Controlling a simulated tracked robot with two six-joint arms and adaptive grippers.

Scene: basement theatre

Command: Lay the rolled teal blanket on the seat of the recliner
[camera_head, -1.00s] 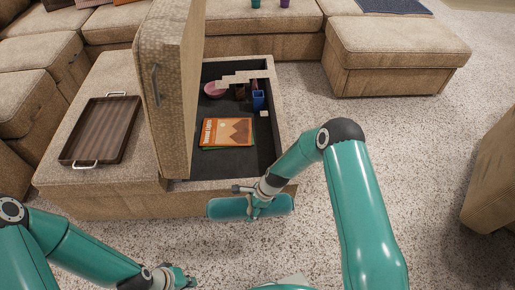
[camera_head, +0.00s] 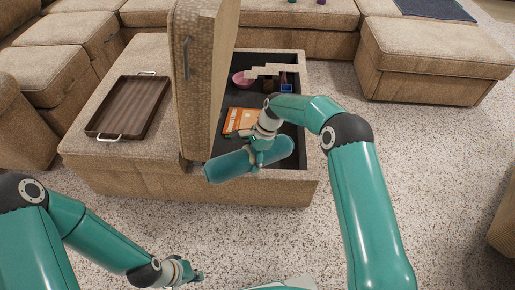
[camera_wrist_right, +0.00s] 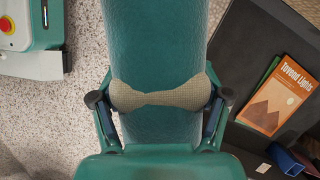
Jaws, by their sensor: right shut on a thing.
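The rolled teal blanket (camera_head: 222,167) is a thick cylinder, level and slightly tilted in the head view, over the front of the open storage ottoman. My right gripper (camera_head: 258,158) is shut around its middle. In the right wrist view the blanket (camera_wrist_right: 155,50) runs between my right gripper's two fingers (camera_wrist_right: 158,105), with a beige woven band across it. My left gripper (camera_head: 188,271) is low at the bottom left, away from the blanket, too small to tell if it is open. I cannot tell which seat is the recliner.
The ottoman (camera_head: 250,188) has its lid (camera_head: 205,75) upright. Inside are an orange book (camera_head: 238,120), a pink bowl (camera_head: 241,79) and a blue cup (camera_head: 286,88). A wooden tray (camera_head: 128,106) rests left of the lid. Sofa seats stand behind; carpet is open at right.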

